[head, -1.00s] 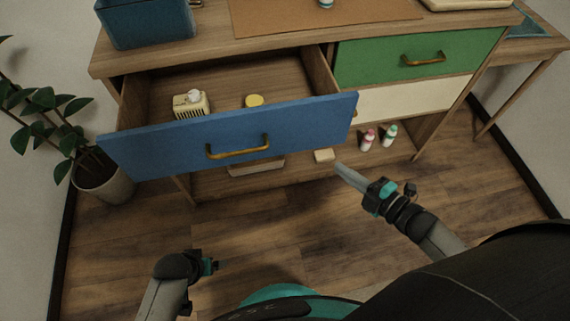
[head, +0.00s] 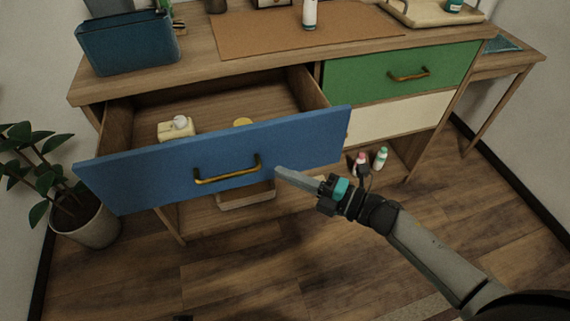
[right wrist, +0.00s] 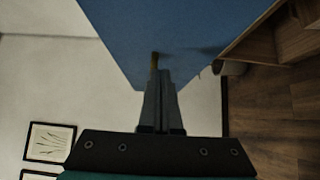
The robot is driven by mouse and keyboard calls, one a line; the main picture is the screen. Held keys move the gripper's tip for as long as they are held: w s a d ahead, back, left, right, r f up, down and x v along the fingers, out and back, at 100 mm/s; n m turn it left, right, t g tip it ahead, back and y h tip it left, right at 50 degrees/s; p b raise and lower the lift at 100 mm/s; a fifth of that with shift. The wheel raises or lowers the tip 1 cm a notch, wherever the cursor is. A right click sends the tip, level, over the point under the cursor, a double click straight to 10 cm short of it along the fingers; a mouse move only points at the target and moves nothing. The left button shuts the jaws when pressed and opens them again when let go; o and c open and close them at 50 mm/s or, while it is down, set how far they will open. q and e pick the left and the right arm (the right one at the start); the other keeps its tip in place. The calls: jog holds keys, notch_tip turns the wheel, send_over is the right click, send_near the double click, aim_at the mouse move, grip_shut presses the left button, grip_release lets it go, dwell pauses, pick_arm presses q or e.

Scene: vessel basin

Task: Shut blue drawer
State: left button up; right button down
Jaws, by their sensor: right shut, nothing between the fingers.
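The blue drawer (head: 300,148) is pulled well out of the wooden cabinet, and its inside shows from above. Its brass handle (head: 228,173) sits in the middle of the front. My right gripper (head: 278,172) is shut and empty, with its fingertips in front of the drawer face, just right of the handle. In the right wrist view, the shut fingers (right wrist: 160,82) point at the blue front (right wrist: 150,30), and a bit of brass (right wrist: 154,61) shows at their tips. I cannot tell whether they touch. My left gripper is out of view.
The drawer holds a cream bottle (head: 176,129) and a yellow-lidded item (head: 242,122). The green drawer (head: 400,75) beside it is shut. Pink and green-capped bottles (head: 380,158) stand low at the right. A potted plant (head: 80,215) stands at the left. The floor in front is clear.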

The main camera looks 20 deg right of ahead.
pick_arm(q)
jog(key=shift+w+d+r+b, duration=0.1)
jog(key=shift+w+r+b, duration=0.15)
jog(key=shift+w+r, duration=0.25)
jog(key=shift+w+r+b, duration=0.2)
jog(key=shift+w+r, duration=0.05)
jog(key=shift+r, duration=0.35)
pick_arm(e)
jog(key=shift+w+d, duration=0.15)
jog(key=shift+w, duration=1.65)
